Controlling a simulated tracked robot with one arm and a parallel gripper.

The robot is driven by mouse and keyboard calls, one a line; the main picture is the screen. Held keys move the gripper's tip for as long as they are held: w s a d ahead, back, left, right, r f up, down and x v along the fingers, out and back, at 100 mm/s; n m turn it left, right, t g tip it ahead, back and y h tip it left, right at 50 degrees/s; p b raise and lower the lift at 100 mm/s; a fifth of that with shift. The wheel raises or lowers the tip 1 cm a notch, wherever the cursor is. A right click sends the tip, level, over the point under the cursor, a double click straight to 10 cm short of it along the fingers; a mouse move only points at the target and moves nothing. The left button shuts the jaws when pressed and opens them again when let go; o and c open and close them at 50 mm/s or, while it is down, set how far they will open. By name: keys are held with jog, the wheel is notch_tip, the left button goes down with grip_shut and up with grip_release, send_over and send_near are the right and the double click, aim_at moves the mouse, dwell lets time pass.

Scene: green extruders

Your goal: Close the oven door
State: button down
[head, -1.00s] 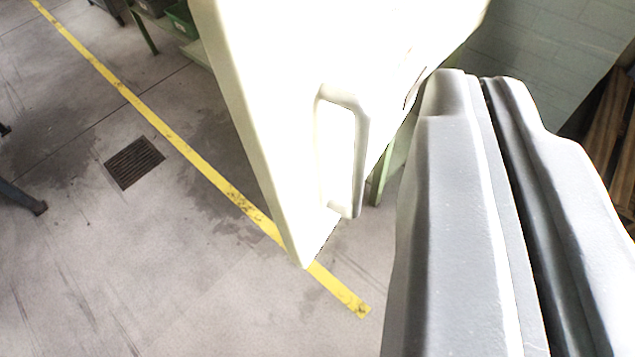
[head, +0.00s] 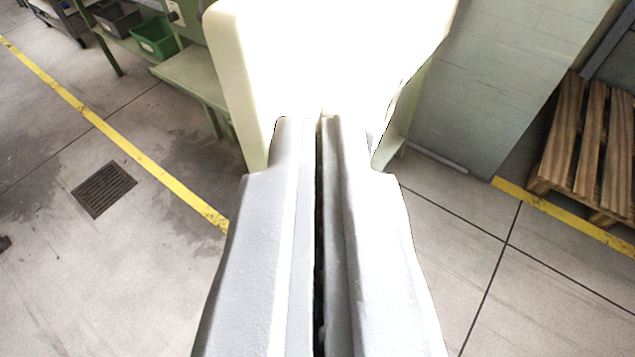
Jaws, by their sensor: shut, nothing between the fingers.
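The oven door (head: 330,60) is a large pale cream panel at the top centre of the head view, strongly overexposed. My gripper (head: 321,120) is shut and empty, its two grey fingers side by side in the lower middle. The fingertips overlap the lower part of the door in the picture. I cannot tell whether they touch it. The door handle is hidden behind the fingers or lost in the glare. The oven body cannot be made out.
A green workbench (head: 190,80) with a green bin (head: 155,38) stands at the upper left. A wooden pallet (head: 590,140) lies at the right by a pale green panel (head: 490,90). A floor grate (head: 103,190) and yellow floor line (head: 130,150) lie left.

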jog(key=w+d+f+m+g+y+p, duration=0.25)
jog(key=w+d+f+g+p, duration=0.2)
jog(key=w+p, duration=0.6)
jog(key=s+d+f+m+g+y+p, duration=0.25)
jog(key=d+f+g+y+p, duration=0.45)
jog(key=p, duration=1.3)
jog(key=w+a+f+p, duration=0.1)
jog(key=w+a+f, duration=0.1)
jog(key=a, duration=0.3)
jog(key=w+a+f+h+p, duration=0.1)
jog(key=w+a+f+p, duration=0.1)
jog(key=a+f, duration=0.3)
jog(key=shift+w+a+f+t, duration=0.35)
jog(key=shift+w+a, duration=0.3)
jog(key=shift+w, duration=0.2)
jog(key=shift+a+r, duration=0.1)
